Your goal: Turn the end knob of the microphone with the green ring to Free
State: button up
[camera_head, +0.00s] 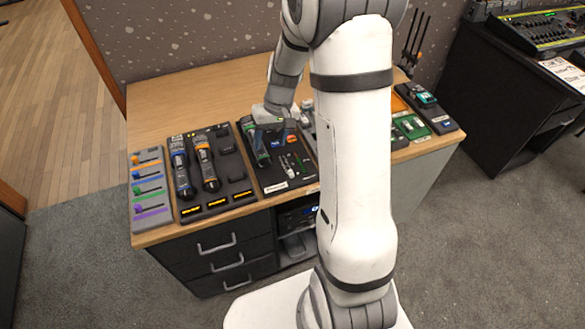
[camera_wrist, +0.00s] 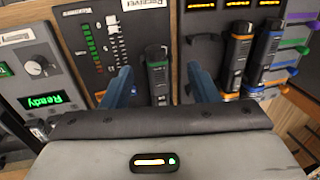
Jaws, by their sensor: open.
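The microphone with the green ring (camera_wrist: 156,84) is a dark handset lying on a black panel. In the wrist view it lies between the two blue fingers of my gripper (camera_wrist: 158,68), with a visible gap on each side. In the head view the green-marked microphone (camera_head: 261,156) shows beside and below my gripper (camera_head: 269,118). My gripper is open and holds nothing. The far part of the microphone is hidden behind my gripper body in the wrist view, and I cannot read its end knob's setting.
A microphone with an orange ring (camera_head: 206,166) and one with a blue ring (camera_head: 181,168) lie on the neighbouring panel. A fader strip (camera_head: 150,190) stands at the far left. The receiver panel has a slider (camera_wrist: 115,38). A box with a knob (camera_wrist: 38,66) shows a green "Ready" display (camera_wrist: 42,101).

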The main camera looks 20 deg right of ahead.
jog(key=s+r+t+h+b, duration=0.1)
jog(key=s+r, duration=0.5)
jog(key=s, duration=0.4)
jog(key=s+a+r+t+h+b, duration=0.1)
jog(key=s+r, duration=0.4)
jog(key=s, duration=0.5)
jog(key=shift+a+r+b, duration=0.25)
jog(key=shift+r+b, duration=0.1)
jog(key=shift+b, duration=0.05)
jog(key=shift+s, duration=0.15)
jog(key=shift+o, duration=0.5)
